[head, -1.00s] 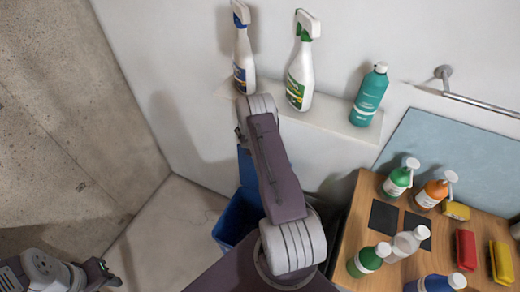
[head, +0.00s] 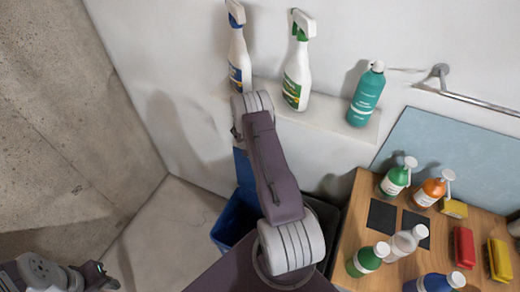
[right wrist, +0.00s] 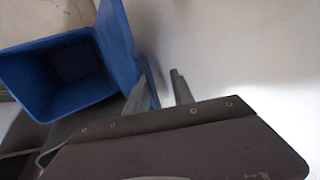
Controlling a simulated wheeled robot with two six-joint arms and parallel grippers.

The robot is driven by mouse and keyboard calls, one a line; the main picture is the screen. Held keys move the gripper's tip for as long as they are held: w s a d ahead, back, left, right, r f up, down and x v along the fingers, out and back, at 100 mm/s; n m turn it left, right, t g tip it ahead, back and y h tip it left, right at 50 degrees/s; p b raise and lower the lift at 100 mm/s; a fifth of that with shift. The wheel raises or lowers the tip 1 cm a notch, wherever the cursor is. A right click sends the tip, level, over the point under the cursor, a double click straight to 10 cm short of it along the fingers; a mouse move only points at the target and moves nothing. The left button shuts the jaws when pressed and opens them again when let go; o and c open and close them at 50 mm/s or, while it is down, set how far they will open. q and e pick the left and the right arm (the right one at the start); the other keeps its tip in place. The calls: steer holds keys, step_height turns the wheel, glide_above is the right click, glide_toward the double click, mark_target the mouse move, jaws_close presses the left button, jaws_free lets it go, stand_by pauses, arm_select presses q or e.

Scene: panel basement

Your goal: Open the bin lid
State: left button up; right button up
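The blue bin (head: 230,219) stands on the floor against the wall, its mouth open. It also shows in the right wrist view (right wrist: 30,85), where I see into its dark inside. Its blue lid (right wrist: 117,40) stands raised, about upright, at the bin's wall side; a strip of it shows in the head view (head: 242,168). My right gripper (right wrist: 162,88) has its fingers apart beside the lid, close to the wall; whether a finger touches the lid is unclear. My arm hides this gripper in the head view. My left gripper (head: 108,275) is at the lower left, away from the bin.
A dark bin (head: 328,214) stands right of the blue one. A wall ledge (head: 322,121) holds two spray bottles (head: 297,75) and a teal bottle (head: 366,96). A wooden table (head: 362,202) at the right carries several bottles and sponges. Floor at the left is clear.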

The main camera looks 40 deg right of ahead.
steer(key=v, duration=0.3)
steer(key=shift+w+d+r, duration=0.1)
steer(key=shift+w+r, duration=0.05)
steer(key=v, duration=0.5)
steer(key=shift+s+r, duration=0.15)
steer(key=shift+s, duration=0.05)
